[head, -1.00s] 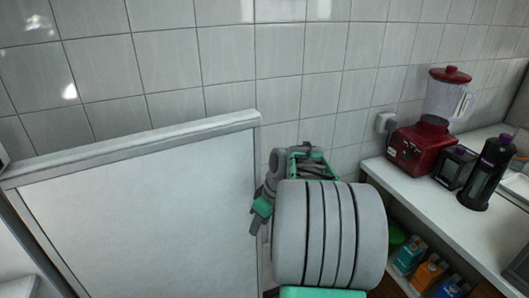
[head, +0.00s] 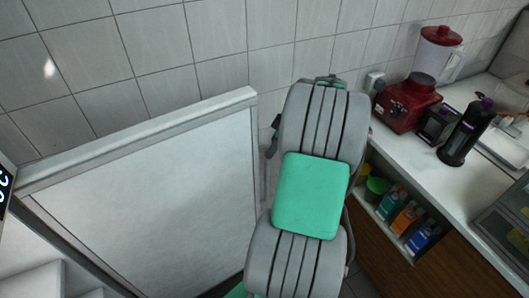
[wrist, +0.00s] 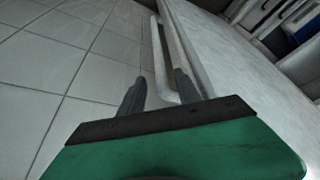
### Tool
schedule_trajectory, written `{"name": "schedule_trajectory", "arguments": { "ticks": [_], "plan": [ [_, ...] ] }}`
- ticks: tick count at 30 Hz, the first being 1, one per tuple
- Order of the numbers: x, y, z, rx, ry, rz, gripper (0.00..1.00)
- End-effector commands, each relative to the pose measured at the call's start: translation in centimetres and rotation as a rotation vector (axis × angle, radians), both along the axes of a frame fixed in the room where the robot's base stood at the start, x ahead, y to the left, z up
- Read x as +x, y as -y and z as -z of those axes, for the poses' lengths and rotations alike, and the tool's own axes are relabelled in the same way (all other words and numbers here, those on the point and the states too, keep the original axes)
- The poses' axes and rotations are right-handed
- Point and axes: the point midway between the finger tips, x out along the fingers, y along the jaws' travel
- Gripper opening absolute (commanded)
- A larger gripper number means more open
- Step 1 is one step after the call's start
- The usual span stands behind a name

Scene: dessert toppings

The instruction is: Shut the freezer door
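The freezer door (head: 150,180) stands open in the head view, its pale inner panel facing me. In the wrist view the door (wrist: 235,65) runs along the right, with its long white handle (wrist: 159,60) on the outer face. My gripper (wrist: 160,88) has its two dark fingers apart. The handle's near end shows between the fingers, close to the right one; I cannot tell whether they touch. In the head view my arm covers most of the gripper, beside the door's free right edge.
A white counter (head: 412,163) stands at the right with a red blender (head: 405,103), a dark box (head: 437,125) and a black bottle (head: 466,132). Cartons (head: 407,218) stand on the shelf below. A tiled wall (head: 215,50) rises behind the door.

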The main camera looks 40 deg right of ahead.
Motion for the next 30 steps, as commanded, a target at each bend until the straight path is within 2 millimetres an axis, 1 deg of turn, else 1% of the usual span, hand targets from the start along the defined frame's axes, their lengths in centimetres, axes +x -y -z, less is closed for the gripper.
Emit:
{"name": "schedule_trajectory", "arguments": {
  "ticks": [6,9,13,19,20,30],
  "plan": [
    [1.4,-0.8,3.9,0.003,-0.004,-0.002,0.40],
    [2.0,-1.0,5.2,0.002,-0.002,0.000,0.40],
    [2.2,-1.1,6.1,0.000,-0.001,0.000,0.40],
    [2.2,-1.1,6.2,0.000,-0.001,0.001,0.40],
    [2.2,-1.1,6.2,0.000,-0.001,0.001,0.38],
    [2.2,-1.1,6.1,0.000,-0.001,0.001,0.10]
  ]
}}
